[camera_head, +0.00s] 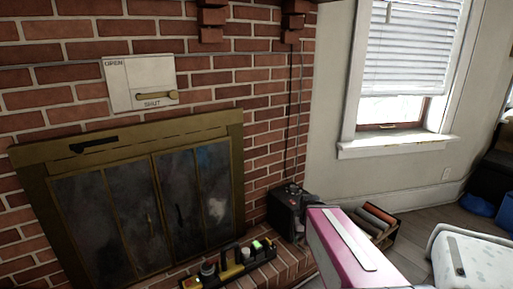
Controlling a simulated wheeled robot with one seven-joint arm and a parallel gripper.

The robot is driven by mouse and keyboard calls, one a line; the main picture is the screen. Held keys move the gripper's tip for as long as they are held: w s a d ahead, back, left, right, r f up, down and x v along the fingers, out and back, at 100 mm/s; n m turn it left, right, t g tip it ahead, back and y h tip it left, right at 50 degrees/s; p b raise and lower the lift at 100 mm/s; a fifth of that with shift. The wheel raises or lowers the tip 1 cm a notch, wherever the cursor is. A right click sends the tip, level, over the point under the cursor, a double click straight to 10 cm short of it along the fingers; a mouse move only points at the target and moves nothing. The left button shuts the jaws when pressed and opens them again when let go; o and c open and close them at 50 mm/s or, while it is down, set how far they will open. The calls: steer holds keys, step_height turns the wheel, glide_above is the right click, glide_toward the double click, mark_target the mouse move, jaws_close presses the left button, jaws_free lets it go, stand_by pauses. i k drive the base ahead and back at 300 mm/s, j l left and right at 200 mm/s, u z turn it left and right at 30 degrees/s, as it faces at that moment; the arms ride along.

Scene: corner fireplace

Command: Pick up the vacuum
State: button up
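I cannot tell for sure which thing is the vacuum. A long, low black and yellow object (233,267) with a grey round part and a bright green spot lies on the brick hearth in front of the fireplace. A black boxy object (287,209) stands at the right end of the hearth, against the brick wall. A thin dark cord runs up the wall above it. My gripper is not in view.
The brass-framed fireplace (128,140) has closed dark glass doors. A wooden crate (376,222) with rolled items stands on the floor right of the hearth. A white speckled piece (475,262) fills the lower right corner. Some wooden floor (432,217) is clear below the window.

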mark_target(226, 271)
steer(key=u, duration=2.7)
steer(key=z, duration=1.75)
steer(key=j+z, duration=0.3)
steer(key=j, duration=0.2)
steer(key=k+j+z, duration=0.25)
steer(key=j, duration=0.2)
steer(key=i+j, duration=0.05)
